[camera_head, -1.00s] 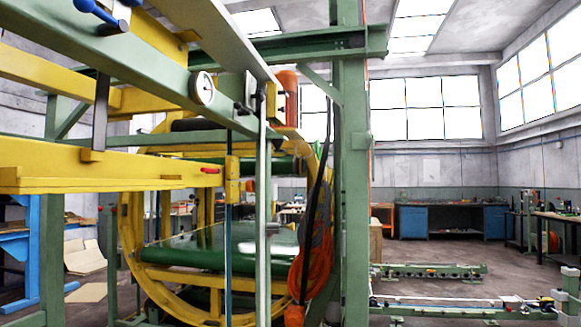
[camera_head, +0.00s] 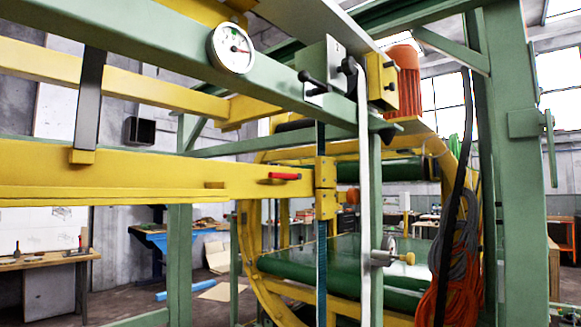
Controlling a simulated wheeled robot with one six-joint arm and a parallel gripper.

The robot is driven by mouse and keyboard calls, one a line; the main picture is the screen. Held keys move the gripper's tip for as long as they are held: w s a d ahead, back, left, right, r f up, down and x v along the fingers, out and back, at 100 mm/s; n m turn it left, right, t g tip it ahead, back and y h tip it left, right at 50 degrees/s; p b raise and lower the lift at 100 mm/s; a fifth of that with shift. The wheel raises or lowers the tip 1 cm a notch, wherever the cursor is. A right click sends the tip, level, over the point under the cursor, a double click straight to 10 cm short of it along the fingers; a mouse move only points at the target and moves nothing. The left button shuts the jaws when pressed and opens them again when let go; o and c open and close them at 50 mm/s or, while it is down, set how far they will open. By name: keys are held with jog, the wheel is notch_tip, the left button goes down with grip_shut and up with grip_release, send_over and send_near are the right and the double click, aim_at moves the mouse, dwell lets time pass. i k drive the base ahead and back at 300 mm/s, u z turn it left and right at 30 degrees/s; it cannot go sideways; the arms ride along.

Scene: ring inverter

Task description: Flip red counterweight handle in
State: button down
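The red counterweight handle (camera_head: 285,176) is a short red bar on the face of the long yellow beam (camera_head: 130,180), near the beam's right end. It lies about level, and its right end is just left of the yellow clamp block (camera_head: 326,188) on the upright dark strip. How far it sticks out from the beam cannot be told. My gripper is not in view.
A green rail with a round dial gauge (camera_head: 232,47) crosses above the beam. A green post (camera_head: 515,150) stands at the right. The yellow ring (camera_head: 250,250) with green rollers stands behind. Orange and grey cables (camera_head: 455,265) hang beside the post.

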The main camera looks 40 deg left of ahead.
aim_at(286, 176)
jog(key=u, duration=0.7)
jog(key=i, duration=1.15)
jog(key=u, duration=0.8)
